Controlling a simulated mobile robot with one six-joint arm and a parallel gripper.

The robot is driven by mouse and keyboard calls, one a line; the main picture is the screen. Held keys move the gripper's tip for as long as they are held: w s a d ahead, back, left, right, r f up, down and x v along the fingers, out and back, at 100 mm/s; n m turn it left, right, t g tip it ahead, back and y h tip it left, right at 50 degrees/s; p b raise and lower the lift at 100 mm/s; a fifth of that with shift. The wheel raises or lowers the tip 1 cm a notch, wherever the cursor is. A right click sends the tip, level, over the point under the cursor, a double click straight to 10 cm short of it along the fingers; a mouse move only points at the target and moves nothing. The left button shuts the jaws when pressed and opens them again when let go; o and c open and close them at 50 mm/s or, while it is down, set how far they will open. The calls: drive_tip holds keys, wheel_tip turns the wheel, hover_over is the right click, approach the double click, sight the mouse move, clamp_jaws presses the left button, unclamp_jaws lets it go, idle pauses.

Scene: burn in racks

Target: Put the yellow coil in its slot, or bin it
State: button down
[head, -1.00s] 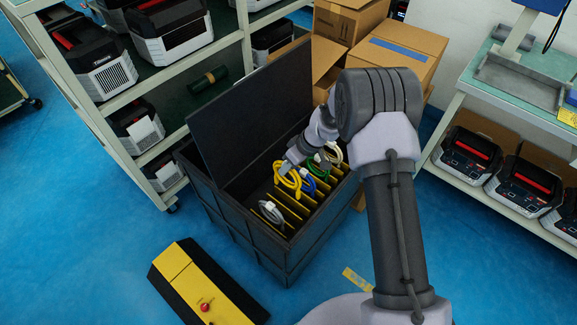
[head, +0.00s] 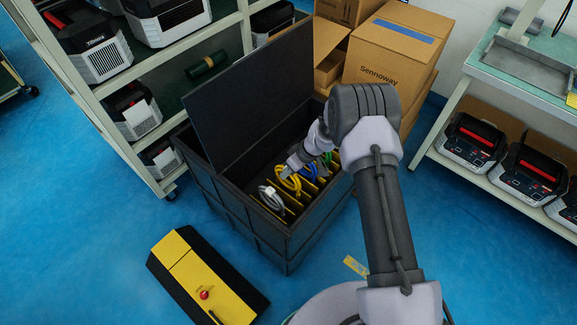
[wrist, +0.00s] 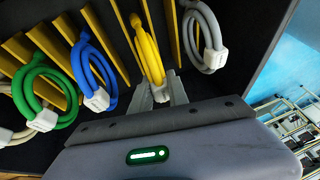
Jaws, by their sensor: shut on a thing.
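The yellow coil (head: 289,180) is inside the open black crate (head: 240,215), in the row of yellow dividers. In the wrist view, the yellow coil (wrist: 147,48) stands on edge between dividers, with the blue coil (wrist: 92,75) on its left and the grey coil (wrist: 207,35) on its right. My gripper (wrist: 160,92) is shut on the near end of the yellow coil; its fingers (head: 296,166) reach down into the crate in the head view. The coil's lower part is hidden, so I cannot tell whether it touches the bottom.
A green coil (wrist: 35,95) and a cream coil (wrist: 14,132) hang farther left in the wrist view. The crate's raised lid (head: 255,95) stands behind. A yellow-and-black case (head: 205,280) lies on the floor. Shelving (head: 150,165) and cardboard boxes (head: 395,60) flank the crate.

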drive_tip(key=shift+f, duration=0.5)
drive_tip(key=shift+f, duration=0.25)
drive_tip(key=c, duration=1.2)
unclamp_jaws()
drive_tip(key=p+v, duration=0.6)
drive_tip(key=v, duration=1.1)
drive_tip(key=shift+d+r, duration=0.15)
drive_tip(key=shift+r, duration=0.05)
